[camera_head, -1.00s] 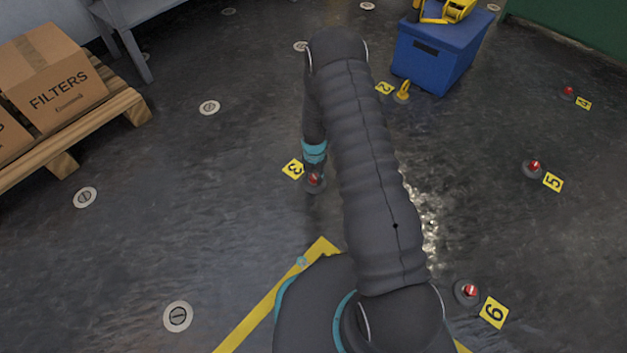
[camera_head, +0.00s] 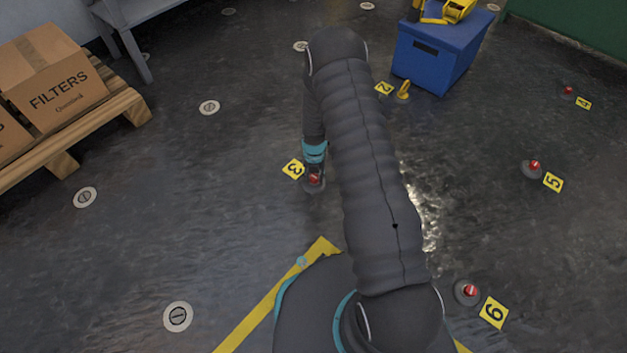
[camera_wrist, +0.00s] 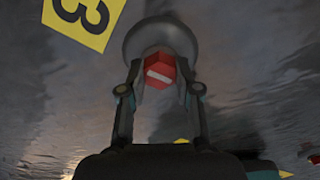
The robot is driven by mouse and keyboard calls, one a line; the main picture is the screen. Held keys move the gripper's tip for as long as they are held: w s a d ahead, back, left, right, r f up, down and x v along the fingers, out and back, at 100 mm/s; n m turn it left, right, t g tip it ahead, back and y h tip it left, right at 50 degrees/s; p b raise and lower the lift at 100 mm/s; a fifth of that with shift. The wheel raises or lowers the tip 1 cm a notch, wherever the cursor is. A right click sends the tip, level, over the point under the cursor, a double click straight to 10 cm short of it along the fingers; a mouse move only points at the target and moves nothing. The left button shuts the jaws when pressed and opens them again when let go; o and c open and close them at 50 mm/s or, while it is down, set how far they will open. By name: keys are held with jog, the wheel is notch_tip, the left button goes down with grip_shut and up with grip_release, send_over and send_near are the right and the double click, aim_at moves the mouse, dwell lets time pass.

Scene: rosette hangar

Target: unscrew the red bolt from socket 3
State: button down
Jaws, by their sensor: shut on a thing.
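The red bolt (camera_wrist: 160,70) sits in socket 3, a round grey socket (camera_wrist: 184,40) beside the yellow label 3 (camera_wrist: 84,17) in the wrist view. A pale slot or bar marks the bolt's head. My gripper (camera_wrist: 160,78) has its two fingers on either side of the bolt head and is shut on it. In the head view the red bolt (camera_head: 314,178) shows just below my gripper's wrist, next to the yellow label 3 (camera_head: 293,169). My arm hides part of the floor there, and the fingers are too small to make out.
Sockets with red bolts stand by label 5 (camera_head: 553,181), label 6 (camera_head: 494,312) and at the far right. A blue box (camera_head: 430,58) is behind label 2 (camera_head: 384,88). A pallet (camera_head: 75,147) with cartons stands left.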

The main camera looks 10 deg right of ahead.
aim_at(314, 177)
jog(key=c, duration=0.7)
grip_release()
jog(key=shift+r+p, duration=1)
jog(key=shift+r, duration=1)
